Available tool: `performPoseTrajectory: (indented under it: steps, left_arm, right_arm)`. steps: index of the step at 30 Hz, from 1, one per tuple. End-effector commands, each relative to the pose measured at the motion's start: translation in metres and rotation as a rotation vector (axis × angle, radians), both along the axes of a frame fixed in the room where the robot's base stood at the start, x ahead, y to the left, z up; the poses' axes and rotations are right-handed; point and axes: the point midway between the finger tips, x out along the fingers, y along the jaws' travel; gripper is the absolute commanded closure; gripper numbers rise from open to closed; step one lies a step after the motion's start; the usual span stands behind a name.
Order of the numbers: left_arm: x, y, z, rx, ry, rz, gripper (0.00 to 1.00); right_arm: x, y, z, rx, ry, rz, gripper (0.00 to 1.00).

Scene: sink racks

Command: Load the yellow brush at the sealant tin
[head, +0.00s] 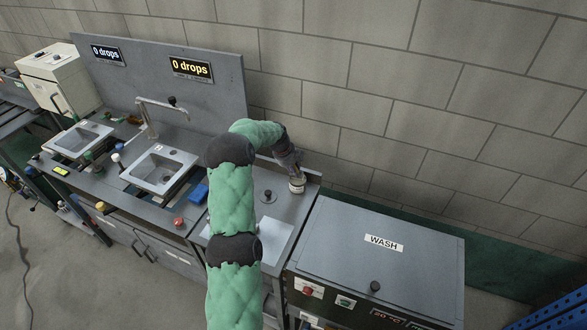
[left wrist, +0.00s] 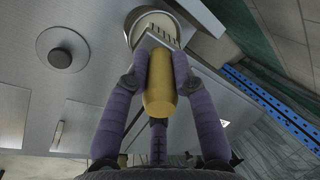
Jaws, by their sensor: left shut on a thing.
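My left gripper (head: 291,164) is shut on the yellow brush, whose rounded handle (left wrist: 158,92) shows between the purple fingers in the left wrist view. The brush's far end points at the sealant tin (head: 297,186), a small pale round tin at the back right of the counter. In the left wrist view the tin (left wrist: 133,22) is partly hidden by the grey head of the brush, which overlaps its opening. I cannot tell whether the bristles touch the contents. In the head view the brush is hidden by the gripper. My right gripper is not in view.
A round black knob (head: 267,196) stands on the counter left of the tin. The grey WASH box (head: 376,255) is to the right and the brick wall is close behind. Two sinks (head: 160,168) and a blue block (head: 199,193) lie to the left. A pale plate (head: 274,238) lies in front.

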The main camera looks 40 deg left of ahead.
Motion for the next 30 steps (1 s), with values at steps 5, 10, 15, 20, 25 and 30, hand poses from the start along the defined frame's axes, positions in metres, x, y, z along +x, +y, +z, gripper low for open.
performPoseTrajectory:
  steps: [5, 10, 15, 20, 25, 30]
  left_arm:
    - [0.0002, 0.0001, 0.0005, 0.0, 0.0, 0.0, 1.0]
    - [0.0002, 0.0001, 0.0004, 0.0, 0.0, 0.0, 1.0]
    - [0.0002, 0.0001, -0.0006, 0.0, 0.0, 0.0, 1.0]
    - [0.0002, 0.0001, -0.0023, 0.0, 0.0, 0.0, 1.0]
    - [0.0002, 0.0001, -0.0041, 0.0, 0.0, 0.0, 1.0]
    - [0.0002, 0.0001, -0.0058, 0.0, 0.0, 0.0, 1.0]
  right_arm:
    - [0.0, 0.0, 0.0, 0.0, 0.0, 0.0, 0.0]
    - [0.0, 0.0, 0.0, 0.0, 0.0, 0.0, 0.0]
    - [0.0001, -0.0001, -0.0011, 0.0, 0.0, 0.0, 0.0]
    - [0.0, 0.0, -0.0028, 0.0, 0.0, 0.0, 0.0]
    - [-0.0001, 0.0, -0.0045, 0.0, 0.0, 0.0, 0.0]
    - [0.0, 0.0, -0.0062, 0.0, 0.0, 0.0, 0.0]
